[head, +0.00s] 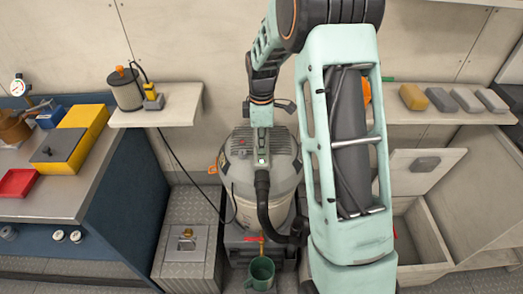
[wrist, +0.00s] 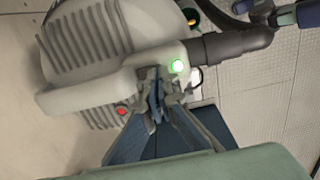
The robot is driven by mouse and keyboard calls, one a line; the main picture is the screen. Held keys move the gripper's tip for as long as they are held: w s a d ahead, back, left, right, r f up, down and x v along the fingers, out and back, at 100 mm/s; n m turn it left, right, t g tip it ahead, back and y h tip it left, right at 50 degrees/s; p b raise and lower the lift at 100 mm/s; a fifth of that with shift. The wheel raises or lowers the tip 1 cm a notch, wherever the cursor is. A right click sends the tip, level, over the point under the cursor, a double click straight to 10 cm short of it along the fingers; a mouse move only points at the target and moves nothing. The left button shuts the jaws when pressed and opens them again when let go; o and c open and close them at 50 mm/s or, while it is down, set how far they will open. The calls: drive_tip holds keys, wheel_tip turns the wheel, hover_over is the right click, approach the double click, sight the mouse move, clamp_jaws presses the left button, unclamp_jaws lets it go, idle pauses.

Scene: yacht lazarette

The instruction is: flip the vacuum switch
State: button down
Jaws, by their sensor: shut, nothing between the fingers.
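The vacuum (head: 240,172) is a grey canister with a ribbed top, standing on the floor in the middle of the head view. In the wrist view its pale ribbed housing (wrist: 85,55) fills the upper left.
A dark hose (head: 264,205) runs from the vacuum's front. A green mug (head: 260,272) stands in front. An open pale bin (head: 420,240) is at right.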

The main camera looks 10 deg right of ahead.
drive_tip(key=shift+f+b, duration=0.35)
drive_tip(key=shift+f, duration=0.25)
drive_tip(key=shift+r, duration=0.1)
drive_tip(key=shift+r+p, duration=2.45)
drive_tip(key=shift+r, duration=1.05)
